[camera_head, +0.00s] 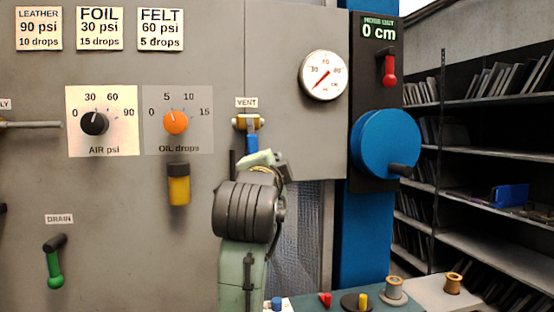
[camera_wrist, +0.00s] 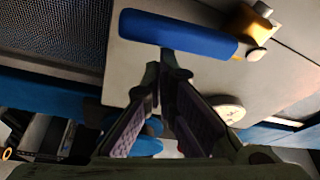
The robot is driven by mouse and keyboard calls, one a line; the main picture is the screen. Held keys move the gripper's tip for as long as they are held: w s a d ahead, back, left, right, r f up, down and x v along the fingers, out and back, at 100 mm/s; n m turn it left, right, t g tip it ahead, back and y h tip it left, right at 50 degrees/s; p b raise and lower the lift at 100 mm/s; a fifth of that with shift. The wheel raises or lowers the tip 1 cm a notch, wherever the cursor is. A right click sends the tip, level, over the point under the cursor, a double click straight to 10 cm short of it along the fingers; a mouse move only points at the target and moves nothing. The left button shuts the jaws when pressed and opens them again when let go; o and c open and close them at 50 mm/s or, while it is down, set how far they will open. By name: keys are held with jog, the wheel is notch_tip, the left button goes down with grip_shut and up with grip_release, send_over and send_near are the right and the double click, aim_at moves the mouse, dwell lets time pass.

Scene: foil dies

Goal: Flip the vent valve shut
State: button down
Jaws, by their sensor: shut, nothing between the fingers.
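The vent valve has a brass body (camera_head: 247,122) under the VENT label, with a blue lever (camera_head: 252,143) pointing down from it. The lever's lower part is hidden behind my arm in the head view. In the wrist view the blue lever (camera_wrist: 178,33) crosses the top of the picture, and the brass body (camera_wrist: 254,27) is at its right end. My gripper (camera_wrist: 164,68) is shut and empty, its fingertips close beside the middle of the lever. I cannot tell whether they touch it. My arm mostly hides the fingers in the head view.
A pressure gauge (camera_head: 323,76) and a blue handwheel (camera_head: 386,144) are to the right of the valve. The AIR knob (camera_head: 95,123), orange OIL knob (camera_head: 175,122), yellow-bodied fitting (camera_head: 179,185) and green DRAIN lever (camera_head: 54,262) are to the left. Spools (camera_head: 394,290) stand below right.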

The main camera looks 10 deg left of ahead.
jog(key=shift+a+f, duration=0.3)
jog(key=shift+a, duration=0.25)
jog(key=shift+s+a, duration=0.1)
jog(key=shift+a, duration=0.05)
